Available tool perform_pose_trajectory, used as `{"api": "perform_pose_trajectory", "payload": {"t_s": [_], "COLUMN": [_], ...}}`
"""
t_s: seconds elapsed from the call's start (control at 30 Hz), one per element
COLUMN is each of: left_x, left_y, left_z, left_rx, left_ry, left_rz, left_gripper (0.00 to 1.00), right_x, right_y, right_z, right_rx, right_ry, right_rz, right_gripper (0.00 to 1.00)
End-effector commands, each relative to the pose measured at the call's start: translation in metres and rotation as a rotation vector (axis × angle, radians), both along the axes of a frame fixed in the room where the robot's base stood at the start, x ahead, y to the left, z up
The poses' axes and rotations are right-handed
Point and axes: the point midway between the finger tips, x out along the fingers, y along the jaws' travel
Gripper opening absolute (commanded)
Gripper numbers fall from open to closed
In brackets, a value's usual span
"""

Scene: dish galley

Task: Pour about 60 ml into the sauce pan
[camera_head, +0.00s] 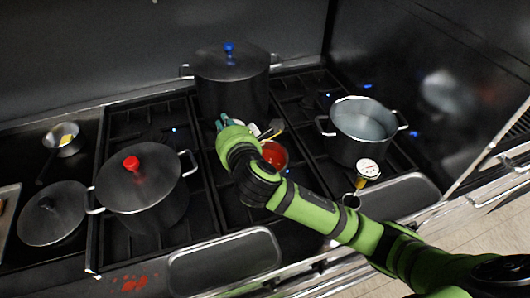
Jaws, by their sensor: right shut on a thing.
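My right gripper (223,122) reaches in from the right over the middle of the stove, in front of a large lidded pot. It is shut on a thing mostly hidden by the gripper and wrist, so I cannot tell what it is. A small pan with red sauce (274,155) sits just right of my wrist, partly covered by the arm. A pale piece and a yellowish stick-like piece (272,131) show above the red sauce; I cannot tell whether they belong to the held thing. No pouring stream is visible. My left gripper is out of view.
A tall pot with a blue-knobbed lid (230,65) stands behind. An open pot of pale liquid (363,125) stands right, a red-knobbed lidded pot (140,180) left. A small pan with a yellow piece (62,140) is far left.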

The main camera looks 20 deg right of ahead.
Motion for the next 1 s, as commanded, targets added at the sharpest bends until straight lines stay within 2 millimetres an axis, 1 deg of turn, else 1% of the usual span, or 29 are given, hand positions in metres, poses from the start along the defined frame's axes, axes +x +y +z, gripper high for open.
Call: {"api": "perform_pose_trajectory", "payload": {"t_s": [0.03,0.17,0.77,1.0], "left_x": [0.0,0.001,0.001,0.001], "left_y": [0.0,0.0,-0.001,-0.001], "left_z": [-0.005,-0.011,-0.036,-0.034], "left_rx": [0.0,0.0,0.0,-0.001], "left_ry": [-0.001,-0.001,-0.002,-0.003], "left_rz": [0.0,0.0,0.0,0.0], "left_gripper": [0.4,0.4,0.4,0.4], "right_x": [0.0,-0.001,-0.003,-0.003], "right_y": [-0.001,-0.002,-0.014,-0.016], "right_z": [-0.001,-0.001,0.01,0.015], "right_rx": [0.009,0.035,0.177,0.196], "right_ry": [-0.006,-0.011,-0.032,-0.034], "right_rz": [0.0,0.001,0.001,0.001], "right_gripper": [0.0,0.0,0.0,0.0]}}
